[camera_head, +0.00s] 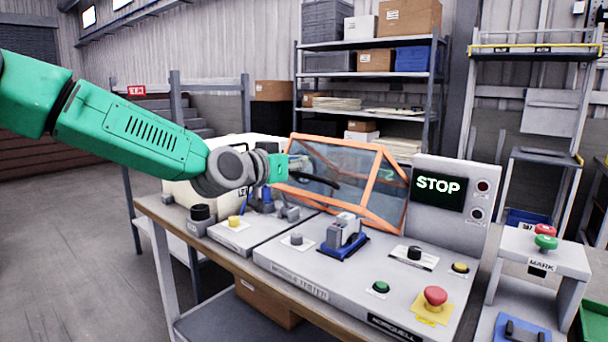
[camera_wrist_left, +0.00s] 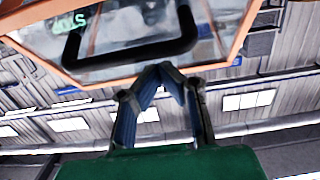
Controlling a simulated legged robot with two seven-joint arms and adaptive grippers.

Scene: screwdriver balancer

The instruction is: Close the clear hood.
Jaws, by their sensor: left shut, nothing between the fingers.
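The clear hood (camera_head: 385,180) has an orange frame and see-through panels. It stands raised at the back of the tester (camera_head: 300,270), and the blue fixture in front of it is uncovered. A dark curved handle (camera_head: 325,178) is on the hood's panel. My left gripper (camera_head: 303,164) is shut and empty, by the hood's left part and close to the handle. In the left wrist view, its fingertips (camera_wrist_left: 163,70) meet just at the handle bar (camera_wrist_left: 135,57); I cannot tell whether they touch. My right gripper is not in view.
The blue fixture (camera_head: 343,238) with a grey block stands on the tester. A STOP screen (camera_head: 438,188) rises right of the hood. A red button (camera_head: 435,297) and several knobs are along the front. A MARK stand (camera_head: 540,255) is at the right. Open floor lies left.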

